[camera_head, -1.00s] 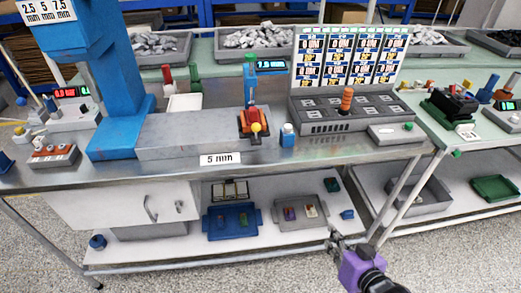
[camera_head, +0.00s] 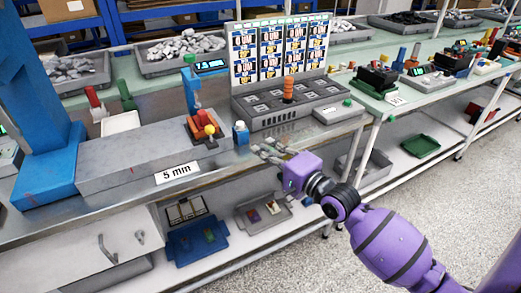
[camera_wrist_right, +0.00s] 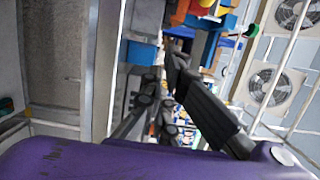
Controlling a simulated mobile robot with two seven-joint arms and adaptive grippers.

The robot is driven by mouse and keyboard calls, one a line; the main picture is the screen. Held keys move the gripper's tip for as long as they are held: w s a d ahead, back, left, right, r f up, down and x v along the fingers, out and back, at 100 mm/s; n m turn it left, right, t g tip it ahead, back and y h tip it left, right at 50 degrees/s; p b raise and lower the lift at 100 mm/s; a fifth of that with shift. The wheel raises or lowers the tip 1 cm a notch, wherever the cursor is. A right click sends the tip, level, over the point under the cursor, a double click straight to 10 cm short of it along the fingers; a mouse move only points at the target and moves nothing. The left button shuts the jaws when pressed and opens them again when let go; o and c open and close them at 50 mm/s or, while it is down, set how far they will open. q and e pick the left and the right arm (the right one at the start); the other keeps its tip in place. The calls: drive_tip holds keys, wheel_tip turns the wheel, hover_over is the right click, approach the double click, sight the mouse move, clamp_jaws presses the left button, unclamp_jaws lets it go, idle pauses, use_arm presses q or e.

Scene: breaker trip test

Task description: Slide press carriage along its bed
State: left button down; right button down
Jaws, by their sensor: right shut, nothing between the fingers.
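A "5 mm" label (camera_head: 177,174) is on the bed's front. My right gripper (camera_head: 266,152) is shut and empty at the bench's front edge, to the right of the carriage and apart from it. In the right wrist view its dark fingers (camera_wrist_right: 172,95) show, with red and orange parts (camera_wrist_right: 195,12) at the top that may be the carriage. My left gripper is not in view.
A small blue bottle (camera_head: 240,133) stands between the carriage and my right gripper. A grey panel with an orange handle (camera_head: 288,90) is behind the gripper. A blue press column (camera_head: 35,120) stands at left. Trays (camera_head: 195,240) sit on the lower shelf.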

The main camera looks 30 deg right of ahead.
sight(224, 134)
drive_tip(key=x, duration=0.7)
drive_tip(key=shift+w+a, duration=0.2)
drive_tip(key=shift+w, duration=0.15)
drive_tip(key=a, duration=0.2)
drive_tip(key=shift+s+a+p, duration=0.15)
drive_tip(key=shift+a+p, duration=0.15)
drive_tip(key=shift+p, duration=0.1)
drive_tip(key=shift+s+a, duration=0.1)
drive_tip(key=shift+a, duration=0.5)
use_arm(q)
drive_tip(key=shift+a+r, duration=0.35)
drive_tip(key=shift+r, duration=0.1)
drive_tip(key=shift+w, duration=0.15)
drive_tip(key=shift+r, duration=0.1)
use_arm(e)
drive_tip(key=shift+a, duration=0.25)
